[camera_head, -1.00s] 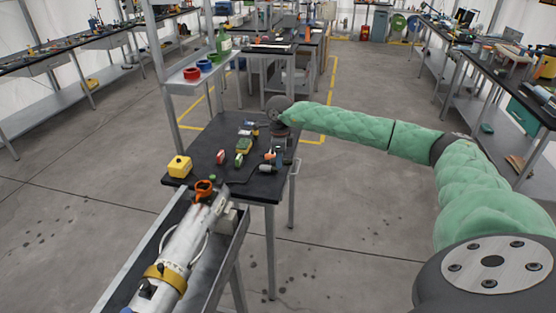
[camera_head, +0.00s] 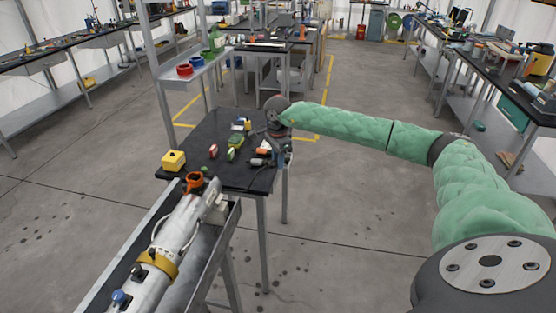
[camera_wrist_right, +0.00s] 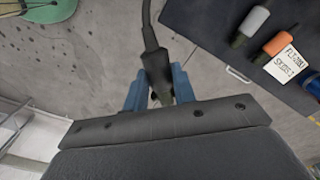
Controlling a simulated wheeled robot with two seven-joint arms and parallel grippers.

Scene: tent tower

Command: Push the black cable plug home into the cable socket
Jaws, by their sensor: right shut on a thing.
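The black cable plug (camera_wrist_right: 158,75) is between the blue fingers of my right gripper (camera_wrist_right: 157,92) in the right wrist view. The gripper is shut on it, and its black cable (camera_wrist_right: 148,30) runs up out of the picture. In the head view my right gripper (camera_head: 281,150) is small and low at the right edge of the dark table (camera_head: 200,140); the plug is too small to make out there. I cannot pick out the cable socket for certain in either view. My left gripper is not in view.
A grey plug (camera_wrist_right: 252,22) and an orange plug (camera_wrist_right: 280,43) lie on the table by a white label (camera_wrist_right: 292,62). A yellow box (camera_head: 173,161) stands at the table's left. A white cylinder (camera_head: 170,245) lies in a metal trough in front. Floor is clear to the right.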

